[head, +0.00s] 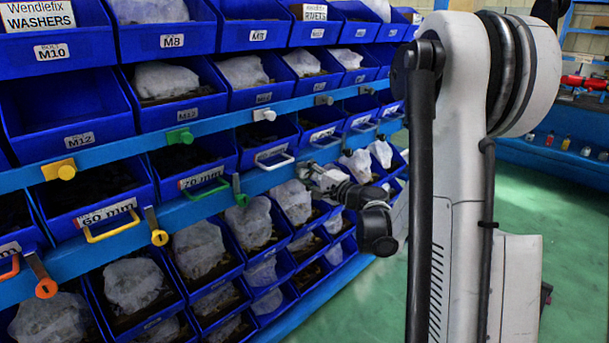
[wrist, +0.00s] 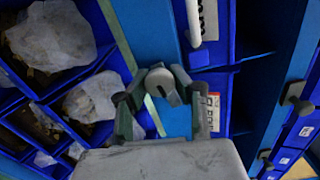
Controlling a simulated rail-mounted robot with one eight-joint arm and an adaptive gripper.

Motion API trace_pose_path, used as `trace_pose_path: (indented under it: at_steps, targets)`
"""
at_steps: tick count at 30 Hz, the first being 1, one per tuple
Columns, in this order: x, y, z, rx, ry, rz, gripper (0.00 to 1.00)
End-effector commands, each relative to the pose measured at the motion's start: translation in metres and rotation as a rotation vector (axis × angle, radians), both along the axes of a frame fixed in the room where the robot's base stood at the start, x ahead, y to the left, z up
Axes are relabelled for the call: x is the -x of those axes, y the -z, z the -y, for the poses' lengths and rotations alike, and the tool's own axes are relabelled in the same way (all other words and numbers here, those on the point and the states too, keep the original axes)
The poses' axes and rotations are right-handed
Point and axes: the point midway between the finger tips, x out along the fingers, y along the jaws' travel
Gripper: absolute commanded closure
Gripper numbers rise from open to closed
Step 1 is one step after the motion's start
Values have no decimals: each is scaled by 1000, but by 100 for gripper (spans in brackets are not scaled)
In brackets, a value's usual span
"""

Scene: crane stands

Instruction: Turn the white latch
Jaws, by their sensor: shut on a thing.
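My gripper (head: 312,176) is at the blue rail of the rack, just right of and below the white drawer handle (head: 273,159). In the wrist view my gripper (wrist: 161,84) has its two fingers closed around a pale, rounded latch end, which I take as the white latch (wrist: 163,88). The fingers cover the latch's sides, and its exact angle is hard to tell. In the head view the gripper largely hides it. The white handle (wrist: 194,18) shows above the fingers in the wrist view.
Neighbouring latches on the rail are green (head: 240,190), yellow (head: 155,226) and orange (head: 42,276). A white knob (head: 264,115) sits on the rail above. Blue bins (head: 190,110) surround the rail closely. Green floor (head: 575,230) is open at the right.

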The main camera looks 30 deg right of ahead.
Motion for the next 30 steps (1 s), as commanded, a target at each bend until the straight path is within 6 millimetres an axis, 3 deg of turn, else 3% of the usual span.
trace_pose_path:
  at_steps: [10, 26, 27, 30]
  targets:
    - [0, 1, 0, -126, 0, -35, 100]
    - [0, 1, 0, -147, 0, -41, 100]
    - [0, 1, 0, -147, 0, -41, 75]
    - [0, 1, 0, -147, 0, -41, 61]
